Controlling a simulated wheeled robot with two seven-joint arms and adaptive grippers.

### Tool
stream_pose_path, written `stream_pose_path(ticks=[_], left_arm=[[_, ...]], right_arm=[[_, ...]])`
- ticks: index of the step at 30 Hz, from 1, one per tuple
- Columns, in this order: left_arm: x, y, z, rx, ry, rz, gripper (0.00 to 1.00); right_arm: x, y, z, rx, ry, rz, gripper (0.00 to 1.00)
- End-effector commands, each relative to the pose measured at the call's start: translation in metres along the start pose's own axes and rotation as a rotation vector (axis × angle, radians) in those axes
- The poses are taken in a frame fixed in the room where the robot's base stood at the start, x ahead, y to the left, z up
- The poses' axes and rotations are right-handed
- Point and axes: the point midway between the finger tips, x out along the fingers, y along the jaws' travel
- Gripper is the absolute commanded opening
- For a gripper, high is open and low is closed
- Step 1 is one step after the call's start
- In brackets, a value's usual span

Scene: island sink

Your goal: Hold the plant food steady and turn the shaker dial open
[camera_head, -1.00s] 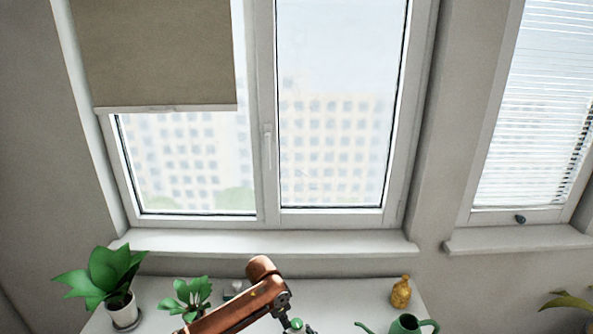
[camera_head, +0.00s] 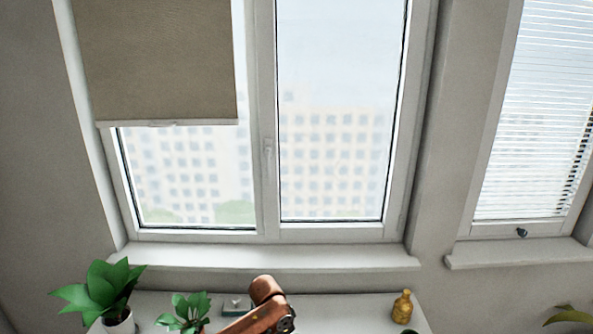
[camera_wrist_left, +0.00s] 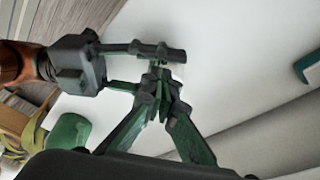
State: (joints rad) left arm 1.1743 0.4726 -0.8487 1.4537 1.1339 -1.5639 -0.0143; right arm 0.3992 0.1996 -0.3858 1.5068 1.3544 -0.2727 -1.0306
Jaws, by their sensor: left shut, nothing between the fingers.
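In the left wrist view my left gripper (camera_wrist_left: 163,98) comes up from the bottom, its green fingers closed together with nothing between them. My right gripper (camera_wrist_left: 172,69) reaches in from the left, its two dark fingers apart. A small pale thing (camera_wrist_left: 179,72) shows by the right fingertips, mostly hidden behind both grippers. It may be the plant food shaker, but its dial cannot be made out, nor whether the fingers touch it. In the head view neither gripper shows, only an orange link of my arm.
Windows are behind.

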Motion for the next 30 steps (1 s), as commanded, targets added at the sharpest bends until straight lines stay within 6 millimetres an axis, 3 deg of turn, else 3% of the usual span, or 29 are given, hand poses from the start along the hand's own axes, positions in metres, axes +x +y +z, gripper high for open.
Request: stream_pose_path(ticks=[1,17,30], left_arm=[[-0.001,0.001,-0.004,0.003,0.010,-0.001,0.00],[-0.006,0.003,0.004,0.003,0.008,-0.001,0.00],[-0.050,0.002,-0.006,0.001,0.005,-0.002,0.00]], right_arm=[[0.002,-0.007,0.000,0.000,-0.001,-0.013,0.12],[0.001,-0.005,0.000,0.000,-0.001,-0.010,0.12],[0.000,-0.002,0.000,0.000,-0.001,-0.003,0.12]])
